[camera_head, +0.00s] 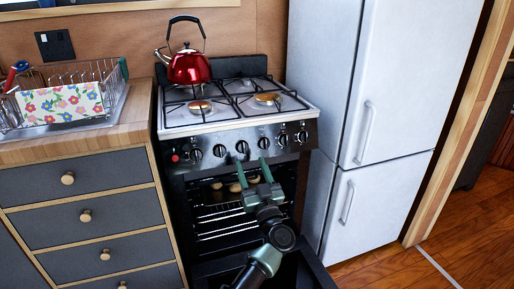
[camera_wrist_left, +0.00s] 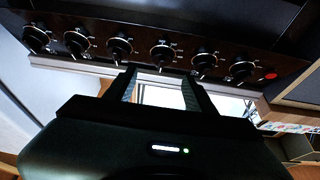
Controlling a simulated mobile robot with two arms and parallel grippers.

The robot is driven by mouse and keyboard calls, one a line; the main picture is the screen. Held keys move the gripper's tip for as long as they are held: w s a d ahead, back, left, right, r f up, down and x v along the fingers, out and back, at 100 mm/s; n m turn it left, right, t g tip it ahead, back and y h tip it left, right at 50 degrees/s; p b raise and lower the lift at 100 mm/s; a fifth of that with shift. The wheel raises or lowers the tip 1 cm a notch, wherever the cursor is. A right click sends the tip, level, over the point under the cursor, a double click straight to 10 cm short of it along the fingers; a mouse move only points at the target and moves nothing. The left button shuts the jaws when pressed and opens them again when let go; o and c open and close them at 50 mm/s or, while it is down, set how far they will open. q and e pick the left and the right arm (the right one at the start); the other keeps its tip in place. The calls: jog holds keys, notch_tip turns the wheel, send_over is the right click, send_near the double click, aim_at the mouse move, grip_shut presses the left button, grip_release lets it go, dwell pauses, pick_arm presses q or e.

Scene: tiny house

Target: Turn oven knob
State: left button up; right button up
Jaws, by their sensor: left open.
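The oven (camera_head: 240,130) has a dark front panel with a row of several black knobs (camera_head: 242,147). The same knobs (camera_wrist_left: 162,55) run across the top of the left wrist view, with a red button (camera_wrist_left: 270,76) at the right end. My left gripper (camera_head: 251,163) is open and empty, in front of the oven, with its fingertips pointing up just below the middle knobs. In the left wrist view, its two fingers (camera_wrist_left: 158,85) are spread below the middle knobs, with no knob between them. The right gripper is not in view.
A red kettle (camera_head: 189,66) stands on the hob's rear left. The oven interior is exposed, with racks (camera_head: 220,222) and pale items. The white fridge (camera_head: 385,100) is close on the right. Drawers (camera_head: 80,185) and a dish rack (camera_head: 100,75) are left.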

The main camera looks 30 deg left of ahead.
aim_at(245, 149)
pick_arm(q)
jog(key=b+x, duration=0.1)
jog(key=x, duration=0.5)
jog(key=shift+w+a+r, duration=0.1)
jog(key=shift+a, duration=0.15)
grip_shut()
jog(key=shift+n+g, duration=0.3)
